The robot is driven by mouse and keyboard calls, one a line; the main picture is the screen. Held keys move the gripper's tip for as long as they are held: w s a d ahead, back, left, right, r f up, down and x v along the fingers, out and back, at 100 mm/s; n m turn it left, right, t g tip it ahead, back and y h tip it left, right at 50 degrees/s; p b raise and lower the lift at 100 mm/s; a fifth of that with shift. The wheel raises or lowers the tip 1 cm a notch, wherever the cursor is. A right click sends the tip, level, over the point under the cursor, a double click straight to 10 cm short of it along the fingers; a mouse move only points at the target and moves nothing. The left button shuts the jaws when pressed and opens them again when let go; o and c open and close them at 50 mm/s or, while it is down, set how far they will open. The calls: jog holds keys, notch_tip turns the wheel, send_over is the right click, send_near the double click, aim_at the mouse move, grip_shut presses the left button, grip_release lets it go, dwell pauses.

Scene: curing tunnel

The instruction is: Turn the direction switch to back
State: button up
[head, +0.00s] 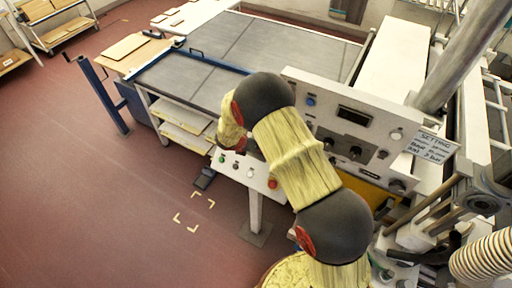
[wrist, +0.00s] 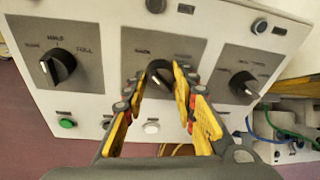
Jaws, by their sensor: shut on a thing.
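In the wrist view my gripper (wrist: 160,76) is closed around a black rotary switch (wrist: 157,73) on the middle grey plate of a white control panel (wrist: 110,20). The yellow finger pads sit on both sides of the knob and hide part of it. The printing on this plate is too blurred to read, so I cannot tell its position labels. Another black switch (wrist: 58,67) is on the left plate, and a third (wrist: 243,84) on the right plate. In the head view my arm hides the gripper and the switch.
Below the switches are a green button (wrist: 67,123), a white button (wrist: 151,127) and a red button (wrist: 190,128). A grey-topped table (head: 250,55) stands behind my arm. A larger panel (head: 375,125) stands to the right. Red floor (head: 90,190) is clear at left.

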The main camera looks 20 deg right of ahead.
dwell(0.3)
jog(key=o, duration=1.1)
jog(key=shift+o, duration=0.3)
jog(key=shift+r, duration=0.1)
jog(key=v, duration=1.1)
jog(key=shift+a+r, duration=0.3)
jog(key=shift+s, duration=0.1)
